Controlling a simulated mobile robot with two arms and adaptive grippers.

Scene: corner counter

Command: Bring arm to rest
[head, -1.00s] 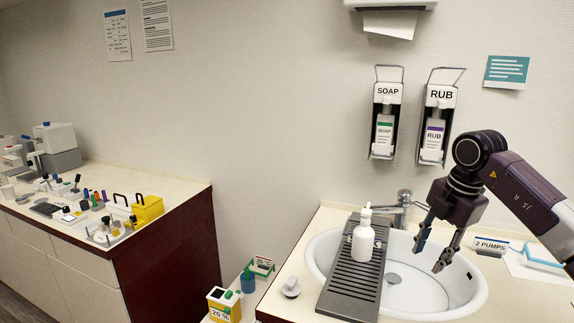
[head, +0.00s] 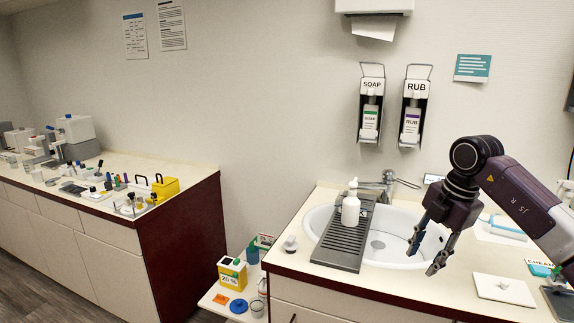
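My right arm (head: 525,200) comes in from the right edge, bent at a dark wrist joint. My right gripper (head: 424,259) points down with its two fingers apart, open and empty. In the picture it lies over the right side of the white sink (head: 400,252), and I see no contact with it. My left arm and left gripper are not in view.
A white pump bottle (head: 351,207) stands on a grey ribbed board (head: 338,257) across the sink. The tap (head: 392,184) is behind. A white plate (head: 503,290) lies on the right counter. A yellow box (head: 232,274) stands low at left, between the counters.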

